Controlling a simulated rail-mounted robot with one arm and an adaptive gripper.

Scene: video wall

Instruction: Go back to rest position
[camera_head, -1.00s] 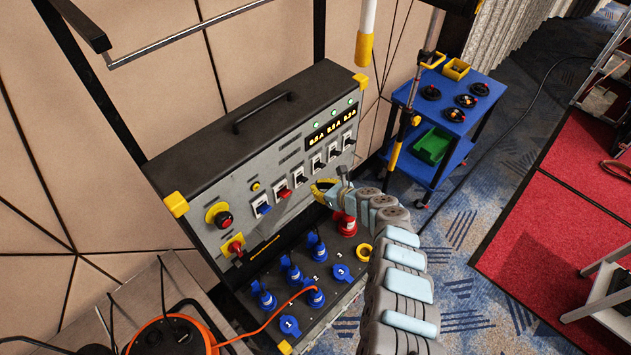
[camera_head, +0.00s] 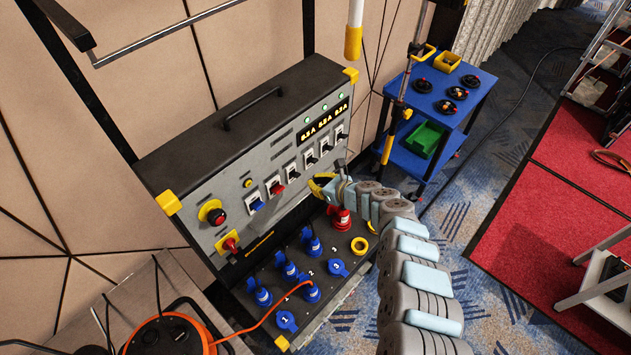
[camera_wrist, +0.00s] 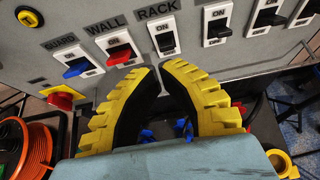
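My gripper (camera_head: 318,184) is in front of the lower part of the grey control panel (camera_head: 205,188), above the socket shelf and close to the red plug (camera_head: 340,218). In the wrist view its two yellow fingers (camera_wrist: 159,70) curve toward each other with a narrow gap between the tips. Nothing shows held between them. The panel's switches line up beyond the tips: a blue one (camera_wrist: 77,68), a red one labelled WALL (camera_wrist: 119,53) and a black one labelled RACK (camera_wrist: 164,42). I cannot tell whether the fingertips touch the panel.
Blue plugs (camera_head: 288,267) stand in the shelf, one with an orange cable. An orange cable reel (camera_head: 170,335) is at bottom left. A blue cart (camera_head: 440,105) with a green bin (camera_head: 424,139) stands right of the panel. Patterned carpet (camera_head: 462,205) is open beyond my arm.

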